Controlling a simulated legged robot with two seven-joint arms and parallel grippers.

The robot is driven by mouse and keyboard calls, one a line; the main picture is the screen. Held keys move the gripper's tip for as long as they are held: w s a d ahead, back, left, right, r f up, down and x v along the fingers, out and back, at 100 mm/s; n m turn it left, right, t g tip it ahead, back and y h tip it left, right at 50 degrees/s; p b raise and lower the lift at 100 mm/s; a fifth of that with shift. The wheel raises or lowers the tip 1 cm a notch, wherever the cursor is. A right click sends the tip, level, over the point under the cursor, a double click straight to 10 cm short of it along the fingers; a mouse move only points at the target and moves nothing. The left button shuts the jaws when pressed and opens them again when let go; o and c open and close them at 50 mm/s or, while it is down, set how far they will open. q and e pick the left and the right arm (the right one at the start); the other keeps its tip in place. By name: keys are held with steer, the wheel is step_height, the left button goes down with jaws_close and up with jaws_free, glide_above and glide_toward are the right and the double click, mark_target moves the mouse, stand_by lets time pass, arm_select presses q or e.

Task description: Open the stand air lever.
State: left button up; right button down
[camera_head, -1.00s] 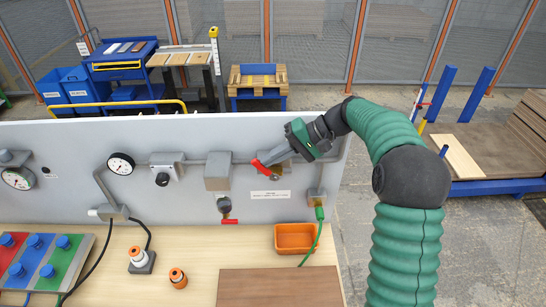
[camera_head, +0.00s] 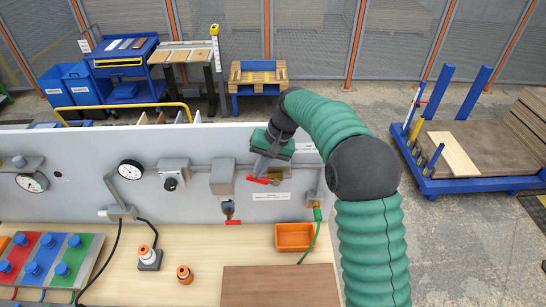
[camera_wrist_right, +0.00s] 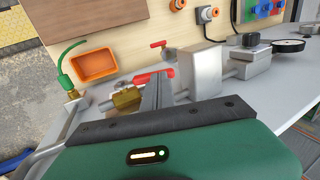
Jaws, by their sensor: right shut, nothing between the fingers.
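A red lever (camera_head: 257,180) sits on a brass valve (camera_head: 283,174) in the pipe on the grey panel, above a white label too small to read. The lever looks roughly level and points left from the valve. In the wrist view the red lever (camera_wrist_right: 153,78) and brass valve (camera_wrist_right: 126,99) show just beyond the fingers. My right gripper (camera_head: 261,172) is shut and empty, with its tips close to the lever; I cannot tell if they touch it. In the wrist view its fingers (camera_wrist_right: 158,92) are together. My left gripper is not in view.
A second red lever (camera_head: 233,222) hangs lower on the panel. A grey box (camera_head: 223,177) is left of the valve. An orange bin (camera_head: 295,237), green hose (camera_head: 311,240) and brown board (camera_head: 281,286) are below. Gauges and a coloured button panel are at left.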

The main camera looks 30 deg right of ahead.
steer(key=shift+w+a+f+g+h+p, duration=0.25)
steer(key=shift+a+g+h+p, duration=0.25)
steer(key=shift+h, duration=0.3)
steer(key=shift+w+f, duration=0.1)
steer(key=shift+f, duration=0.4)
steer(key=shift+d+f, duration=0.1)
steer(key=shift+f, duration=0.3)
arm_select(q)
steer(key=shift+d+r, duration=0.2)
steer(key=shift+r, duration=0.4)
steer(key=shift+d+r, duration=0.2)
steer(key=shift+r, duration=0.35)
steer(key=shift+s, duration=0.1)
arm_select(e)
steer(key=shift+a+f, duration=0.15)
steer(key=shift+a, duration=0.15)
steer(key=shift+f, duration=0.1)
steer(key=shift+d, duration=0.1)
